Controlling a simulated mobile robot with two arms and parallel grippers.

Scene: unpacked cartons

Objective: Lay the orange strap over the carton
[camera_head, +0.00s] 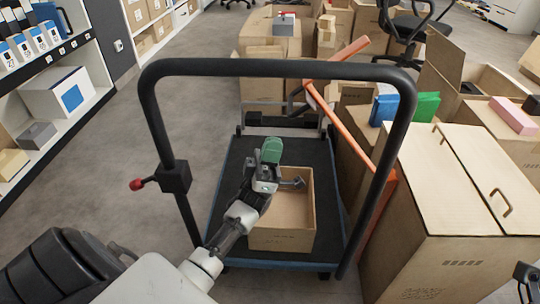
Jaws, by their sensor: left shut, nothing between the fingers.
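A long orange strip, which looks like the strap (342,128), slants down from behind the cart handle along the right side of the cart. A shorter orange piece (350,48) shows above the handle bar; I cannot tell if the two join. An open brown carton (285,240) stands on the cart deck, with no strap across it. My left gripper (270,176) is shut and empty, over the carton's upper left part, hiding some of it. A green piece (271,150) shows at its tip. A dark part at the lower right edge looks like my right gripper (527,279), mostly cut off.
The cart's black handle (275,67) arches in front of the deck (235,165). Large closed cartons (440,210) crowd the right side; more cartons (262,75) stand behind. Shelves (60,95) line the left. Grey floor (110,190) is clear between shelves and cart.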

